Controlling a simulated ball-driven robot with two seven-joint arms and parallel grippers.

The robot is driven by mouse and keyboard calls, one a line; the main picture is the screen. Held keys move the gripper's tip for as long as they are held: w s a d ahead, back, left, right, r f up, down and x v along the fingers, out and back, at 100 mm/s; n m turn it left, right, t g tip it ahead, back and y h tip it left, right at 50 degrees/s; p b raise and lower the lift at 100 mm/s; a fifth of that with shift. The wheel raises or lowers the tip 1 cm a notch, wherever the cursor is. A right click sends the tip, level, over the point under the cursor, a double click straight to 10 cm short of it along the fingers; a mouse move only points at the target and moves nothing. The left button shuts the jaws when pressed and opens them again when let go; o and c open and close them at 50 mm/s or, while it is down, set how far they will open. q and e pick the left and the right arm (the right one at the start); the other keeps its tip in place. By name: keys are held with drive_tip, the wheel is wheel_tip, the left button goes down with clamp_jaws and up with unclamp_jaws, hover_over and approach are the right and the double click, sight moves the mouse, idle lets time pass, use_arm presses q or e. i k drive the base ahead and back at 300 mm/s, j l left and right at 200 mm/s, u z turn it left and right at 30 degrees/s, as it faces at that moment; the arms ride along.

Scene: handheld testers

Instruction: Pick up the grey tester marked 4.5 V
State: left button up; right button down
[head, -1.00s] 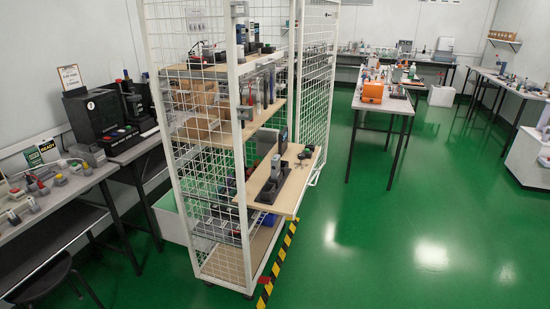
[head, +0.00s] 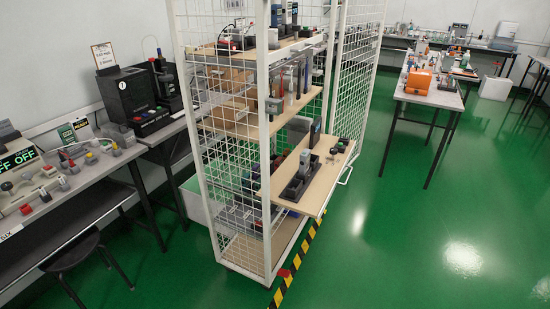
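A white wire-mesh rack (head: 267,170) stands in the middle of the head view. On its pulled-out wooden shelf (head: 322,185), a small grey upright device (head: 305,160) stands in or beside a black holder (head: 297,186). A darker upright device (head: 315,134) stands behind it. Several dark and grey handheld devices stand on the top shelf (head: 232,48), and more upright ones on the shelf below. The markings are too small to read, so I cannot tell which one is marked 4.5 V. Neither of my grippers is in view.
A bench with a black box (head: 125,98) and several small coloured items runs along the left, with a dark stool (head: 75,258) before it. Yellow-black floor tape (head: 300,262) edges the rack. Green floor (head: 430,240) is open to the right, before a table with an orange case (head: 419,82).

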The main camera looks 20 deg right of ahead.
sight(305, 156)
drive_tip(key=i+l+u, duration=0.1)
drive_tip(key=l, duration=0.25)
drive_tip(key=i+l+u, duration=0.1)
drive_tip(key=i+l, duration=0.15)
drive_tip(key=i+l+u, duration=0.1)
drive_tip(key=l, duration=0.3)
drive_tip(key=i+l+u, duration=0.1)
drive_tip(key=l, duration=0.3)
drive_tip(key=i+l+u, duration=0.1)
drive_tip(key=l, duration=0.25)
drive_tip(key=i, duration=0.1)
